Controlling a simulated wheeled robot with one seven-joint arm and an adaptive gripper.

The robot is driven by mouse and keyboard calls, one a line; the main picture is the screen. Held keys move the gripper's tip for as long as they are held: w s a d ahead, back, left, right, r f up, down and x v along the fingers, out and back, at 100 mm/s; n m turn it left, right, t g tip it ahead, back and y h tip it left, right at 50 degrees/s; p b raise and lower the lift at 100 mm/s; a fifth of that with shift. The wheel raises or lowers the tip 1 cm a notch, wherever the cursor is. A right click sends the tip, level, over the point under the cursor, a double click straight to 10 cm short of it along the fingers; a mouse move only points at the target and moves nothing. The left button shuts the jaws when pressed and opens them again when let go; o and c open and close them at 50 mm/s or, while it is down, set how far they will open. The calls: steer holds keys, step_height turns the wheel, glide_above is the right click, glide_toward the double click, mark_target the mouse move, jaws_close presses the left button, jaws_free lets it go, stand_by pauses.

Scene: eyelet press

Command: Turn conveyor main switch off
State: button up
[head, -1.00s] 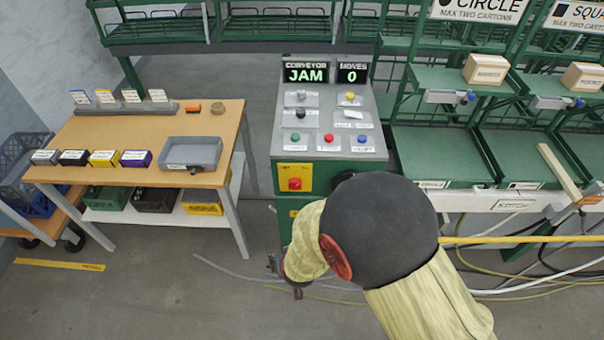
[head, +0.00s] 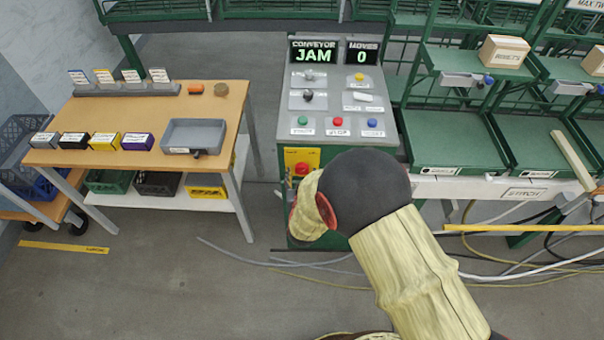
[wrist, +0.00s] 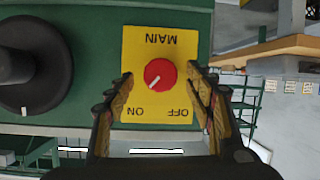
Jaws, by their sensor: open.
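The main switch is a red round knob (wrist: 160,75) on a yellow plate (wrist: 153,50) marked MAIN, ON and OFF. The wrist view shows it upside down. The knob's white mark points down-left, toward the word ON. My gripper (wrist: 161,76) is open, with one finger on each side of the knob and gaps visible on both sides. Whether the tips reach past the knob's face is unclear. In the head view, the plate (head: 313,155) is on the front of the control cabinet, its lower part partly hidden by my arm. The cabinet's display (head: 314,52) reads JAM.
A big black round part (wrist: 30,68) sticks out left of the plate in the wrist view. Push buttons and switches sit on the sloped panel (head: 345,110) above. A wooden table (head: 130,108) stands left; cables (head: 500,245) lie on the floor at right.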

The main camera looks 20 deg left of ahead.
steer(key=shift+x, duration=0.9)
steer(key=shift+c, duration=1.4)
steer(key=c, duration=0.7)
steer(key=shift+c, duration=0.9)
